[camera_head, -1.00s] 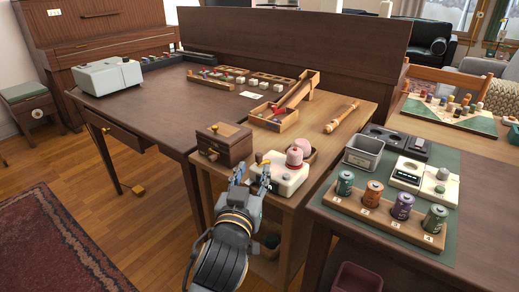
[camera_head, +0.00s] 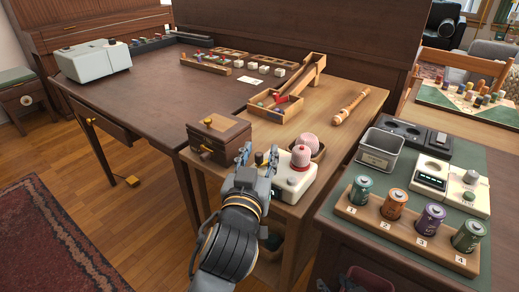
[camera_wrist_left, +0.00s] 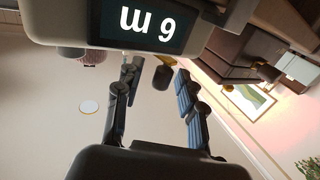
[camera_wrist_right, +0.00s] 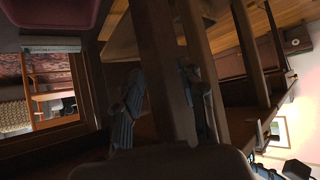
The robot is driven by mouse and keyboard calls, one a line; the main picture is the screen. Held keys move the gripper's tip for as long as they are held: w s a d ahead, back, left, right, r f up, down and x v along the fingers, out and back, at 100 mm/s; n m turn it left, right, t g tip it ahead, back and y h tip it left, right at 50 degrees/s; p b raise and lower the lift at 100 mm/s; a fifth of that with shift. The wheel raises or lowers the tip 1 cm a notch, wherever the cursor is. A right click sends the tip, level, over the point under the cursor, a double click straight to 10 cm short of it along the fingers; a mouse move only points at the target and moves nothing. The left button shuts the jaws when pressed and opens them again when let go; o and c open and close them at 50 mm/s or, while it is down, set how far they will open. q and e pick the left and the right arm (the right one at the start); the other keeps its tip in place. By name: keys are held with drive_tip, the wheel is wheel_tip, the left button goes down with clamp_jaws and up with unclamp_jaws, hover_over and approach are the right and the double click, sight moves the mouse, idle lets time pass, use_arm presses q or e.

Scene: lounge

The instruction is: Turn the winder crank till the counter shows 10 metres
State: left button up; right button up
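The winder (camera_head: 296,180) is a cream box with a pink yarn ball (camera_head: 302,156) on top, on the light wooden table's front corner. Its counter (camera_wrist_left: 150,22) shows upside down in the left wrist view and seems to read 6 m when turned upright. My left gripper (camera_head: 259,157) is at the winder's left side, fingers apart. A small dark knob (camera_head: 259,159), apparently the crank's, shows between the fingertips; it also seems to show in the left wrist view (camera_wrist_left: 164,74). Contact is unclear. My right gripper (camera_wrist_right: 166,95) is open and empty, low by dark furniture legs.
A brown wooden box (camera_head: 219,138) stands close left of the winder. A second pink ball sits in a bowl behind it. A wooden chute box (camera_head: 274,104) stands behind.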

use_arm(q)
drive_tip(key=shift+c, duration=0.2)
clamp_jaws()
